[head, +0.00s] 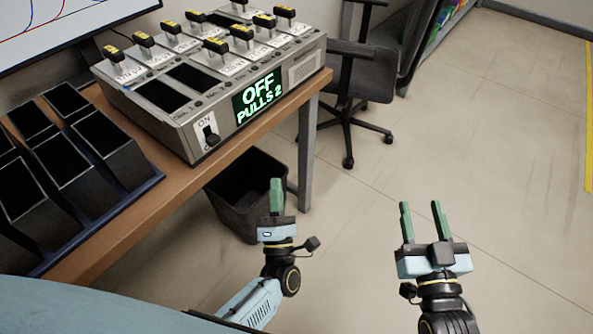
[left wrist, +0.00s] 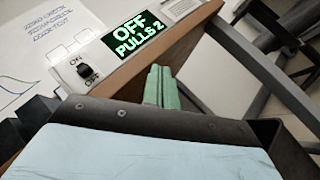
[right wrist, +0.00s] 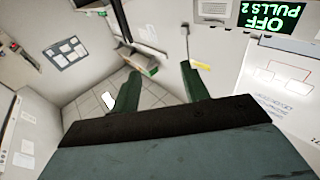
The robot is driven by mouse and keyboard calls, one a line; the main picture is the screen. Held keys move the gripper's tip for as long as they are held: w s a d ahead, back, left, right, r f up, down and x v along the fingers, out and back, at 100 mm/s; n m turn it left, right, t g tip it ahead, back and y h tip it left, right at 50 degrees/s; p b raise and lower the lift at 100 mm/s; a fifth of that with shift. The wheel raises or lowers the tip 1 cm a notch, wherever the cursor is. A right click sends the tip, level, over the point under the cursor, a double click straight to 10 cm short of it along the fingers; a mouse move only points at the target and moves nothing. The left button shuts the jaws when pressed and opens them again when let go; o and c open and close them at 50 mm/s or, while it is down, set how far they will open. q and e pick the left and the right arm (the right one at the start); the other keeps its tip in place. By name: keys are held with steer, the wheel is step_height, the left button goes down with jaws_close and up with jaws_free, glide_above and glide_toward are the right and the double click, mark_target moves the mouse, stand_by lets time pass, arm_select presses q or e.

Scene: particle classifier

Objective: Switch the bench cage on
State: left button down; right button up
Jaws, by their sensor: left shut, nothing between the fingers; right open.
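The bench cage (head: 172,120) is a grey box on the wooden bench, with several yellow-and-black handled pieces on its top. Its green-lit display (head: 258,96) reads "OFF PULLS 2". Left of the display is a black switch (head: 211,139) on a white plate with "ON" above it. The switch lever sits low; it also shows in the left wrist view (left wrist: 86,69) between ON and OFF. My left gripper (head: 276,182) is shut and empty, in front of the bench edge, apart from the switch. My right gripper (head: 421,206) is open and empty, over the floor at right.
A dark bin (head: 232,222) stands on the floor beside the bench leg (head: 307,150). Black open trays (head: 62,160) sit on the bench at left, near a monitor (head: 60,30). An office chair (head: 358,80) stands behind. The floor at right is clear.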

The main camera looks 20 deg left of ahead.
mark_target(216, 141)
arm_select(q)
steer(key=s+a+r+n+g+y+b, duration=0.1)
steer(key=s+n+g+y+b, duration=0.1)
steer(key=n+g+y, duration=0.4)
steer(key=s+a+r+n+g+y+b, duration=0.2)
steer(key=n+g+y+b, duration=0.2)
steer(key=n+y, duration=0.7)
steer(key=n+g, duration=0.2)
steer(key=n, duration=0.4)
steer(key=shift+s+a+n+g+b, duration=0.2)
steer(key=shift+n+g+b, duration=0.1)
steer(key=shift+b, duration=0.05)
arm_select(e)
steer(key=s+r+t+y, duration=0.1)
steer(key=s+r+t, duration=0.2)
steer(key=r, duration=0.4)
steer(key=s+d+r+t, duration=0.1)
steer(key=s+r+t, duration=0.2)
steer(key=r, duration=0.4)
steer(key=shift+s+d+y, duration=0.2)
steer(key=shift+s+y, duration=0.2)
steer(key=shift+s, duration=0.2)
steer(key=shift+r, duration=0.1)
arm_select(q)
steer(key=x, duration=1)
steer(key=shift+p, duration=0.3)
arm_select(e)
steer(key=shift+w+a+f+g, duration=0.1)
steer(key=shift+w+f+g, duration=0.2)
steer(key=shift+w, duration=0.1)
